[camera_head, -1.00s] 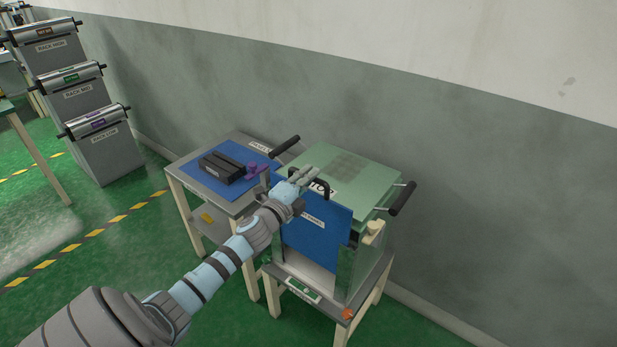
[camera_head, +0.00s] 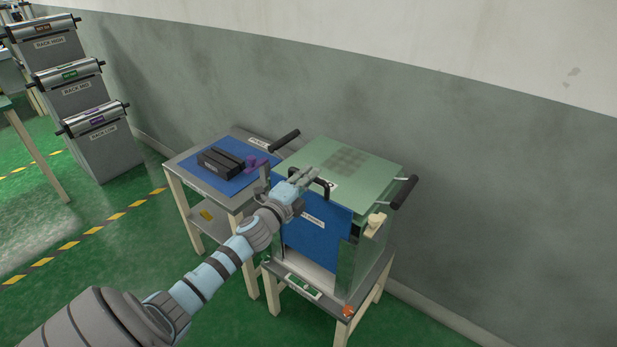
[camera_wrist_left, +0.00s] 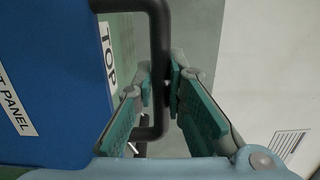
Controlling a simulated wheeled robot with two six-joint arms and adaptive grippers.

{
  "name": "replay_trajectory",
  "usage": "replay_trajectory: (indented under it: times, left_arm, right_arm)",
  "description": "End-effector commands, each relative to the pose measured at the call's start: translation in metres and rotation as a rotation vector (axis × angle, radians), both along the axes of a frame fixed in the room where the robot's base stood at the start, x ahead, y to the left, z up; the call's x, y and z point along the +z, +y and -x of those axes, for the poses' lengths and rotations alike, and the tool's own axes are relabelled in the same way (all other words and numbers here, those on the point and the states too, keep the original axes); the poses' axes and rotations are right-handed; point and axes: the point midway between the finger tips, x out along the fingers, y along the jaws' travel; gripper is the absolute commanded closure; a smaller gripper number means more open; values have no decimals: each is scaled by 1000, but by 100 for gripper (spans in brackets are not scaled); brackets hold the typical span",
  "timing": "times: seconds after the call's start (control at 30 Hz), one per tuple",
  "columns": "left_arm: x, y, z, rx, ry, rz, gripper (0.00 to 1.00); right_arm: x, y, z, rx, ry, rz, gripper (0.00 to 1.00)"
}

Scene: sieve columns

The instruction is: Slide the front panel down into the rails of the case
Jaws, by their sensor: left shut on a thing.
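The blue front panel (camera_head: 308,237) hangs upright at the front of the green case (camera_head: 352,158), covering the upper part of its front. Below its lower edge a pale part of the case front shows. My left gripper (camera_head: 311,177) is at the panel's top edge, shut on its black handle (camera_head: 326,189). In the left wrist view the fingers (camera_wrist_left: 172,92) close around the handle (camera_wrist_left: 159,50), with the panel (camera_wrist_left: 50,75) at the left. Whether the panel's edges are in the rails cannot be told. My right gripper is not in view.
The case stands on a small table (camera_head: 325,310). A side table to the left holds a blue mat (camera_head: 205,181) with a dark block (camera_head: 221,163) and a purple item (camera_head: 256,163). Black side handles (camera_head: 404,192) stick out from the case. A wall stands close behind.

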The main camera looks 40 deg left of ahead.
Motion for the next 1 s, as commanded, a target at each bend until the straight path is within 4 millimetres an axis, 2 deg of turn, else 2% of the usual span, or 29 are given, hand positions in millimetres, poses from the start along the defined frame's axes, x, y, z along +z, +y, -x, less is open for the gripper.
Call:
replay_trajectory:
  times: [1.0]
  left_arm:
    - [-24,0,0,-1,-2,0,100]
  right_arm:
    - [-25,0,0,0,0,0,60]
